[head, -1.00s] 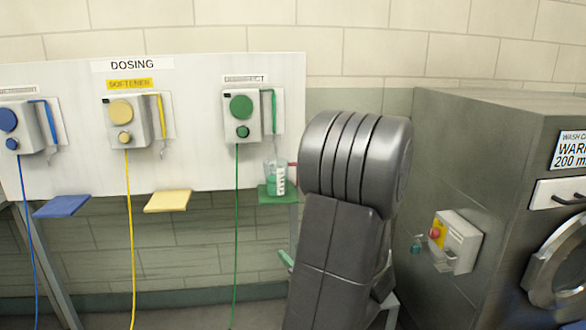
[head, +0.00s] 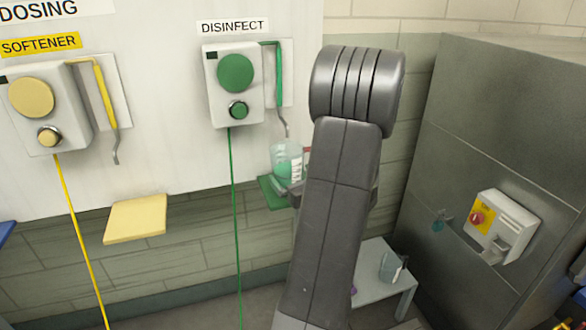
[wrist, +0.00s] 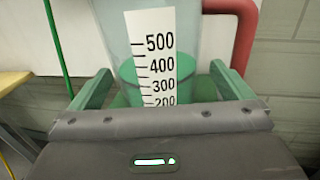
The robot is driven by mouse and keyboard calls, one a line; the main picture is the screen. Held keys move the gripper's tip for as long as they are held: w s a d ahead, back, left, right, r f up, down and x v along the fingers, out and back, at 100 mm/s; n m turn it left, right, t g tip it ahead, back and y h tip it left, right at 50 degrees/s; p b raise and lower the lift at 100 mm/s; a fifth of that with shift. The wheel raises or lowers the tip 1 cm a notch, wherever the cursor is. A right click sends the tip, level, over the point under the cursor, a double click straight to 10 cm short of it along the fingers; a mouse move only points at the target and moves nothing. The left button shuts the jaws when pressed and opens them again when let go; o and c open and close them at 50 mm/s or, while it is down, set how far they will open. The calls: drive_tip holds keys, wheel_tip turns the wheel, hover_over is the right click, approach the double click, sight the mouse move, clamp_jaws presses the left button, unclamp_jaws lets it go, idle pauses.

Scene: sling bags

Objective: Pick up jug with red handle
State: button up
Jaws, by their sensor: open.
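The clear jug (head: 287,155) with green liquid stands upright on the green shelf (head: 270,194) below the DISINFECT dispenser. In the wrist view the jug (wrist: 195,50) is close and central, with a white scale label facing me and its red handle (wrist: 245,35) on the right. In the head view my arm partly covers the handle. My gripper (wrist: 160,75) is open, with its green fingers low on the left and right of the jug. I cannot tell whether they touch it. In the head view my gripper (head: 291,188) is mostly hidden by my arm.
The DISINFECT dispenser (head: 235,85) has a bent spout above the jug. The yellow shelf (head: 136,218) is to the left. A low grey table (head: 375,290) with a small container (head: 391,267) stands at lower right. A grey machine (head: 465,130) fills the right side.

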drive_tip(key=shift+p+x, duration=0.35)
drive_tip(key=shift+x, duration=1.65)
drive_tip(key=shift+s+a, duration=0.1)
drive_tip(key=c, duration=1.3)
drive_tip(key=shift+r, duration=0.1)
